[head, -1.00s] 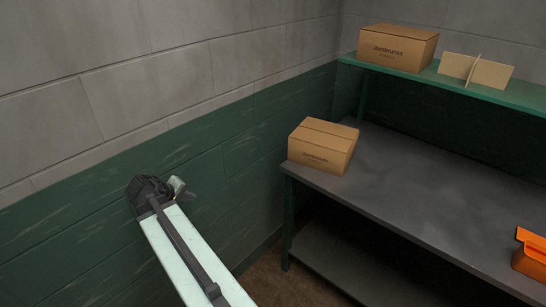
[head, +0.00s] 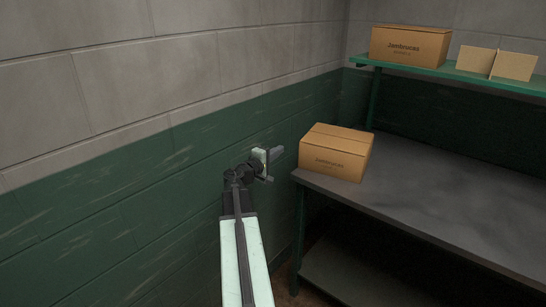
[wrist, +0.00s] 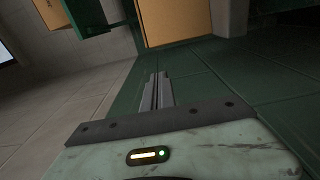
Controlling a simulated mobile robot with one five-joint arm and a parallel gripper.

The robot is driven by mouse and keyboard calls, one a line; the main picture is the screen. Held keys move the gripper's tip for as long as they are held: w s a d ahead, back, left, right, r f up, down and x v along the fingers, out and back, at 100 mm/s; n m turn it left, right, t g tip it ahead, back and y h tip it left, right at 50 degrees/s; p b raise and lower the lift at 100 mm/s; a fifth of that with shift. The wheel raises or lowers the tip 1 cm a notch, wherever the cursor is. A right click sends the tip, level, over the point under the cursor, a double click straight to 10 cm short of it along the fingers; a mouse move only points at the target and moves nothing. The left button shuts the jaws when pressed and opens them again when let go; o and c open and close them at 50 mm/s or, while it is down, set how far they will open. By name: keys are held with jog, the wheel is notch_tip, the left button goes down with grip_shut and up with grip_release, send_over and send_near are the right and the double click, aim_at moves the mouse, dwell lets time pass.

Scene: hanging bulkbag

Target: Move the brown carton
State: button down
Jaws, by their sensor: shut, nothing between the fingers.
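A closed brown carton (head: 337,153) with dark print sits on the left end of the grey bench, near the wall. Its brown face also shows at the top of the wrist view (wrist: 175,20), cut off by the frame edge. A second brown carton (head: 409,45) stands on the green shelf above. The frames do not show which one the task names. My gripper (head: 275,154) is left of the bench carton, in front of the green wall and apart from the carton. In the wrist view its fingers (wrist: 155,92) are together and empty.
The grey bench top (head: 440,205) is clear to the right of the carton. Crossed tan panels (head: 497,63) stand on the green shelf (head: 455,72). The block wall (head: 150,180) runs close along the left. A lower shelf (head: 345,270) lies under the bench.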

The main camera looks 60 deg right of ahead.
jog(key=s+d, duration=0.4)
jog(key=d, duration=0.1)
jog(key=shift+d, duration=0.15)
jog(key=shift+w, duration=0.1)
